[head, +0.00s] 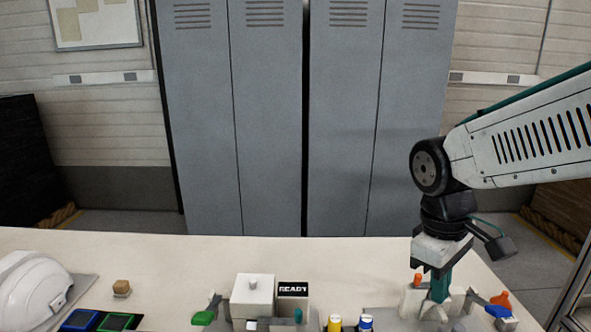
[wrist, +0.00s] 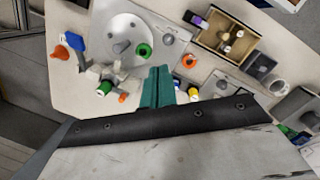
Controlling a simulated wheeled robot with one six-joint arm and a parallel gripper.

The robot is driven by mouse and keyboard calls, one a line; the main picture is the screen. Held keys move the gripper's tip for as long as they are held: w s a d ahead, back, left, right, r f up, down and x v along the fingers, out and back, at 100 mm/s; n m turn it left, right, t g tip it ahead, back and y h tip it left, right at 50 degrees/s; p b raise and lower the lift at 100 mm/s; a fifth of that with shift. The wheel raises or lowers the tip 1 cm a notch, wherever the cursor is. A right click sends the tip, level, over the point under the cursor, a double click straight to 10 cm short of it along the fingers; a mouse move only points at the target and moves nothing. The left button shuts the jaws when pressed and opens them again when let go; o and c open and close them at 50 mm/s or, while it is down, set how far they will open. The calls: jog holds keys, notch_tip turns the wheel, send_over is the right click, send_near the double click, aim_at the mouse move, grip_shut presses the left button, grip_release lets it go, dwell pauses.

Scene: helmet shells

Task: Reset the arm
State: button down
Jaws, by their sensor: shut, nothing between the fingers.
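My gripper (head: 440,288) hangs down over the right part of the bench in the head view, at the end of my white arm, which comes in from the right. Its teal fingers point down among small fixtures; the fingertips overlap these in the picture, and I cannot tell whether they touch. In the wrist view the teal fingers (wrist: 157,88) are pressed together with nothing between them. The wrist view looks down on the bench past them.
The cream bench (head: 160,255) holds a white helmet (head: 32,288), a white box (head: 253,294) and a READY sign (head: 293,290). The wrist view shows a round grey plate (wrist: 108,30) and a wooden divided tray (wrist: 238,55). Grey lockers (head: 270,120) stand behind. The bench's back strip is mostly clear.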

jog(key=s+d+r+m+t+y, duration=0.1)
jog(key=s+d+r+m+t, duration=0.1)
jog(key=s+m, duration=0.5)
jog(key=shift+s+d+r, duration=0.5)
jog(key=shift+s+d, duration=0.05)
jog(key=shift+s, duration=2.15)
